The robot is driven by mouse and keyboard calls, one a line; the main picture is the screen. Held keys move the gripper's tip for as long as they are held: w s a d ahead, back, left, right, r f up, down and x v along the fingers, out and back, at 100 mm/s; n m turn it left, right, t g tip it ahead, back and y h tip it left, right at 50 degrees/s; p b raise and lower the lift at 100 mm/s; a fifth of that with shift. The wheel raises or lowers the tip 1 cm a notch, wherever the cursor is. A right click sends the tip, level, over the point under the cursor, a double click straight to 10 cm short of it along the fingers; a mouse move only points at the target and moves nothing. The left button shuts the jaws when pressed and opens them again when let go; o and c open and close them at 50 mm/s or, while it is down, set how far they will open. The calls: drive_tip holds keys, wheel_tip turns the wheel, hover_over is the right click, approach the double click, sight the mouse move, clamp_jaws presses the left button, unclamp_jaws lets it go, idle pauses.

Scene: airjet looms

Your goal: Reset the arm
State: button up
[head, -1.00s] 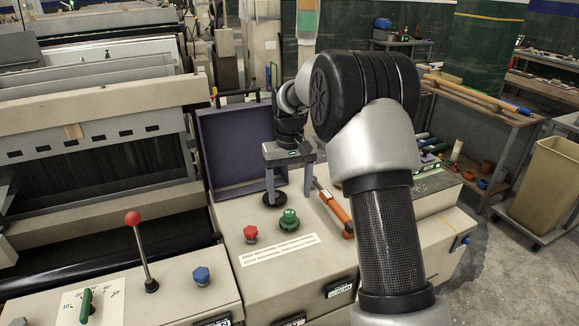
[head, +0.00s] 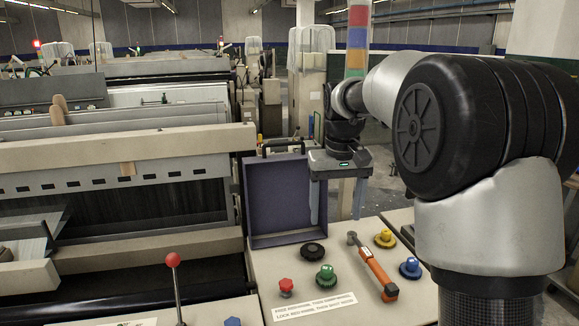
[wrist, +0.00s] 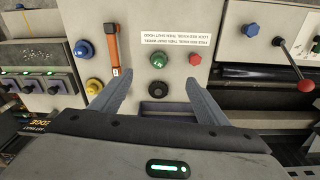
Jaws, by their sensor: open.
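My gripper (head: 338,200) hangs above the back of the beige control panel (head: 340,265), in front of the open purple case lid. Its two grey fingers are wide apart with nothing between them, and they point down at the panel in the wrist view (wrist: 160,105). A black round knob (head: 313,251) lies on the panel below and to the left of the fingers. It also shows between the fingertips in the wrist view (wrist: 158,89), apart from them.
The panel carries a red knob (head: 286,286), a green knob (head: 326,277), yellow (head: 385,239) and blue (head: 410,268) knobs, and an orange-handled tool (head: 377,273). A red-tipped lever (head: 173,262) stands left. The purple lid (head: 274,200) rises behind.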

drive_tip(key=s+r+t, duration=0.1)
drive_tip(key=s+r, duration=0.4)
drive_tip(key=s, duration=0.2)
drive_tip(key=s+f+t, duration=0.2)
drive_tip(key=s+t, duration=0.1)
drive_tip(key=s, duration=1.8)
drive_tip(key=shift+f+m+t+p, duration=0.3)
drive_tip(key=shift+f+m+p, duration=0.1)
drive_tip(key=shift+p, duration=0.05)
